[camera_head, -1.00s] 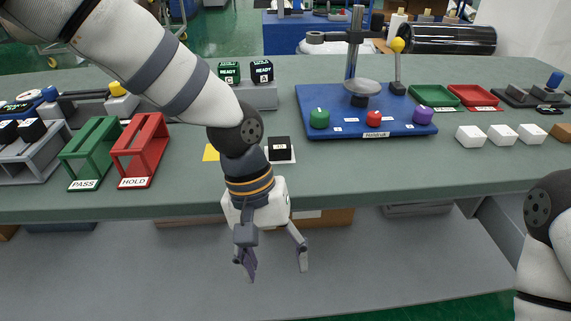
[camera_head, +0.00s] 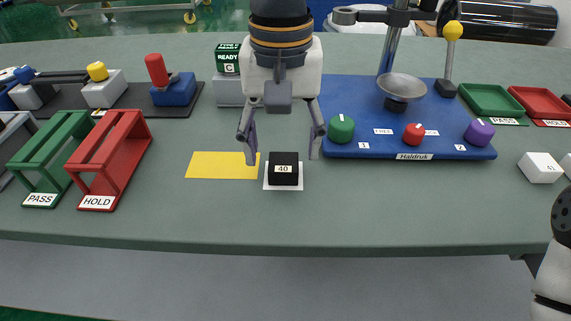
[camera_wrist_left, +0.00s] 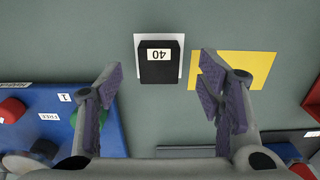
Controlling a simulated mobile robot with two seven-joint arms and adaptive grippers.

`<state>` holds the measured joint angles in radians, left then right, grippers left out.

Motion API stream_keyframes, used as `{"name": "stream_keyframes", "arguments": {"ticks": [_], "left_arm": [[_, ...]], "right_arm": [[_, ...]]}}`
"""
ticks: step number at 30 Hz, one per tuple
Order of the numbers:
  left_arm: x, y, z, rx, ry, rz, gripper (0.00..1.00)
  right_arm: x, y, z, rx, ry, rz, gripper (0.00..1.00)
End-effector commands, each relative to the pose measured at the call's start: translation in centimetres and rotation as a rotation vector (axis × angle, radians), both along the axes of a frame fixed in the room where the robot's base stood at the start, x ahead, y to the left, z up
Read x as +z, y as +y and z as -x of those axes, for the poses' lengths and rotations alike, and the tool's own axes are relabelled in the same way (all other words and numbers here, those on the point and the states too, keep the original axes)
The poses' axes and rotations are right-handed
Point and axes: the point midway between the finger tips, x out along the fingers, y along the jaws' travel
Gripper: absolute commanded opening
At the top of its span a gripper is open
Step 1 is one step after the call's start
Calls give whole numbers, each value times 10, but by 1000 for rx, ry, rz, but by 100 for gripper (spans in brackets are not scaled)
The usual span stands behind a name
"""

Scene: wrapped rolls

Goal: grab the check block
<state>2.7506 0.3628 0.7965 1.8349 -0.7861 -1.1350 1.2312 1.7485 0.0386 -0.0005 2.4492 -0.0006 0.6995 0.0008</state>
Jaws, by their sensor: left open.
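The check block appears to be a black block labelled 40 (camera_head: 284,165) on a white square near the middle of the table. My left gripper (camera_head: 282,157) points down with its fingers spread, one to each side of the block in the head view. In the left wrist view the block (camera_wrist_left: 160,68) lies ahead between the open fingers (camera_wrist_left: 163,85), with a gap on both sides. No contact shows. My right gripper is out of view; only part of that arm shows at the right edge.
A yellow patch (camera_head: 222,165) lies left of the block. The blue Haldruk board (camera_head: 350,100) with knobs and post stands close to the right. Green PASS (camera_head: 42,165) and red HOLD (camera_head: 115,160) racks stand left. A READY block (camera_head: 228,60) sits behind. The front table is clear.

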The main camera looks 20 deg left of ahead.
Motion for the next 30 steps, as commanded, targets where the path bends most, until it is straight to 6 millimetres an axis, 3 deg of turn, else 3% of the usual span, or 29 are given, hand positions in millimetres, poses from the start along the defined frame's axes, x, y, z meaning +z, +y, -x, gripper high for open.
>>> {"name": "stream_keyframes", "arguments": {"ticks": [1, 5, 13, 20, 30], "left_arm": [[-16, 0, -3, 0, 14, 2, 61], [-37, 1, -5, -1, 11, 0, 61], [-40, 0, -6, -1, 2, 1, 61], [-40, 1, -6, 0, 3, 0, 11], [-37, 1, -6, 0, 2, 0, 8]], "right_arm": [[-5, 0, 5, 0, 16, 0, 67], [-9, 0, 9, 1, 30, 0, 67], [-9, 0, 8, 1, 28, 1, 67], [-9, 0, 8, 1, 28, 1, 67], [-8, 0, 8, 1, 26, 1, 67]]}}
